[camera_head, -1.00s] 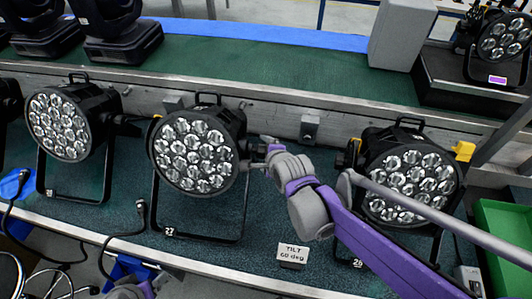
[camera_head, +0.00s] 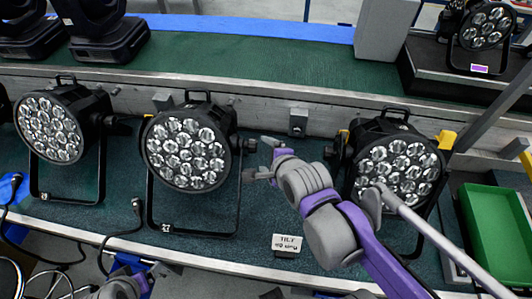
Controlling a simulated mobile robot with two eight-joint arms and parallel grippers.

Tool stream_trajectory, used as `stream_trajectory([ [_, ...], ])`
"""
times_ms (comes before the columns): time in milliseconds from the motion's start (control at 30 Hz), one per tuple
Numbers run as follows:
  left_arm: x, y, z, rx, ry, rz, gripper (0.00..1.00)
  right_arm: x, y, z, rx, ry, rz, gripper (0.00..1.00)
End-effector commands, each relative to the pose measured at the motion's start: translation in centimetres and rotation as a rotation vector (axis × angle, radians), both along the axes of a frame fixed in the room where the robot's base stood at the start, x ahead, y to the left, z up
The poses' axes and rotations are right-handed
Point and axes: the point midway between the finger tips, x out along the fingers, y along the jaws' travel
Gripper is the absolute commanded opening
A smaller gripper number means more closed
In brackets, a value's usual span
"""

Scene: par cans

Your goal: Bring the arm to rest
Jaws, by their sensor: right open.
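My right arm, grey and purple, comes in from the lower right. Its gripper (camera_head: 261,158) is open and empty, with its fingers apart. It is in front of the gap between the middle par can (camera_head: 186,152) and the right par can (camera_head: 400,170), just right of the middle can's side knob (camera_head: 248,144). The middle can stands upright in its black bracket. The right can is partly hidden behind my forearm. My left gripper is not visible; only a grey and purple piece of my left arm shows at the bottom left.
Another par can (camera_head: 52,128) stands at the left. A small sign (camera_head: 287,243) stands near the bench's front edge, close to my arm. A green bin (camera_head: 494,230) is at the right. Cables lie at the lower left. Moving-head lights and a grey box (camera_head: 386,28) stand behind.

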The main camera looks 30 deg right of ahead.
Motion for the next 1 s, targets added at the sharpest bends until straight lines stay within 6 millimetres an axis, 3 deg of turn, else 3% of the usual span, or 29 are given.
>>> stream_trajectory([
  [567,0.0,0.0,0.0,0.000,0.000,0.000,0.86,-0.3,0.2,-0.4,-0.056,0.021,0.049,0.86],
  [767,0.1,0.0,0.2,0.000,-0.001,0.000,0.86,-2.7,1.1,-2.5,-0.377,0.139,0.363,0.86],
  [1000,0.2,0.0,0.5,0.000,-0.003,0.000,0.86,-6.7,2.3,-5.6,-0.839,0.286,0.932,0.86],
])
